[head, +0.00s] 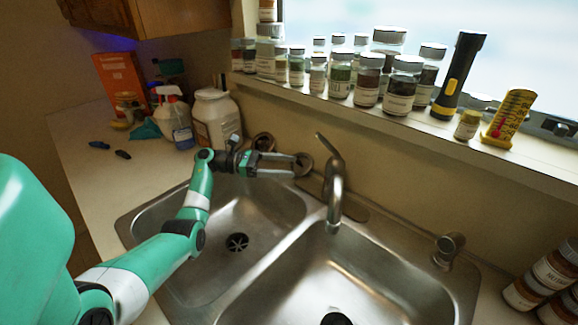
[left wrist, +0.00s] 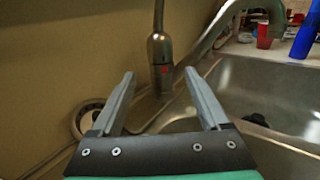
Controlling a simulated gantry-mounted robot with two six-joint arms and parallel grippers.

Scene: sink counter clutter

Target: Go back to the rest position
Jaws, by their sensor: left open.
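My left gripper (head: 290,166) is held over the back of the left sink basin (head: 190,215), pointing right toward the faucet (head: 335,195). Its two fingers are apart with nothing between them. In the left wrist view the open fingers (left wrist: 165,95) frame the wall and the base of the faucet (left wrist: 160,55), which stands beyond them. I cannot tell from the pictures whether a finger touches the metal ring (head: 303,164) behind it. My right gripper is not in view.
Jars (head: 368,80), a black flashlight (head: 458,78) and a yellow item (head: 508,118) line the windowsill. A white jug (head: 215,118) and a spray bottle (head: 174,118) stand on the left counter. Brown jars (head: 530,290) are at lower right. The right basin (head: 350,275) looks empty.

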